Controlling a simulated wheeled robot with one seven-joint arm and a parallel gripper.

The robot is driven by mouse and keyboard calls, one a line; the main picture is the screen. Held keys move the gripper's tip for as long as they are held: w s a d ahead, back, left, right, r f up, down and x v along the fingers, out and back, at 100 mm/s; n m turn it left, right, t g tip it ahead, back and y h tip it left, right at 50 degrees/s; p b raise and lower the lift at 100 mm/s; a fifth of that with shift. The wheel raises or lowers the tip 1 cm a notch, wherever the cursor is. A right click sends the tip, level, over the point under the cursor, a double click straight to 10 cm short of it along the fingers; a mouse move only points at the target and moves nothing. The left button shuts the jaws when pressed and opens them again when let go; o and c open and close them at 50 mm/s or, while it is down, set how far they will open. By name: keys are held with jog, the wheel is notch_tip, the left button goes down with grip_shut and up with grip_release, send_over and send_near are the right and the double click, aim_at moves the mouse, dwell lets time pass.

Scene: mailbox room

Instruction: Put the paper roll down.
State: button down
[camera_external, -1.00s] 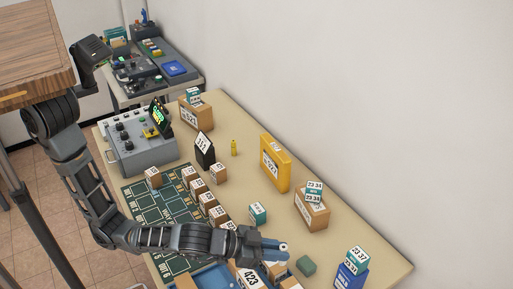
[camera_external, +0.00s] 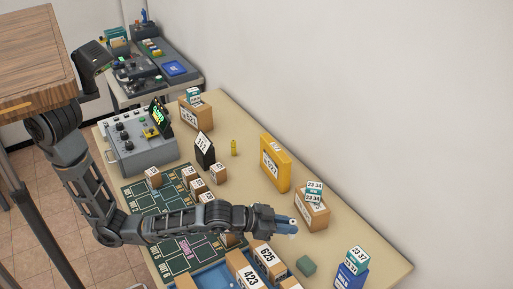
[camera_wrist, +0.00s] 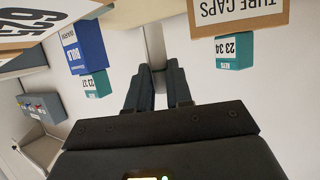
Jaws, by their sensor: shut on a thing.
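My gripper (camera_external: 286,225) is over the right part of the table, left of and below the small cardboard box in the outside view. Its blue-grey fingers are shut on a small pale thing (camera_external: 292,235), likely the paper roll, of which little shows. In the wrist view, the two dark fingers of my gripper (camera_wrist: 159,85) have a narrow pale strip between them. The roll's full shape is hidden. I cannot tell whether it touches the table (camera_external: 365,255).
A cardboard box (camera_external: 311,213) with a teal box (camera_external: 314,188) on top stands near. A green block (camera_external: 306,265), a blue box (camera_external: 350,276), a yellow box (camera_external: 275,163) and numbered boxes (camera_external: 266,254) stand around. Bare tabletop shows between the green block and cardboard box.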

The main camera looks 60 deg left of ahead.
jog(key=shift+f+b, duration=1.55)
jog(key=shift+f, duration=0.4)
jog(key=shift+f+b, duration=0.3)
jog(key=shift+f, duration=0.1)
jog(key=shift+f, duration=0.25)
jog(key=c, duration=1)
grip_release()
jog(key=shift+r, duration=0.1)
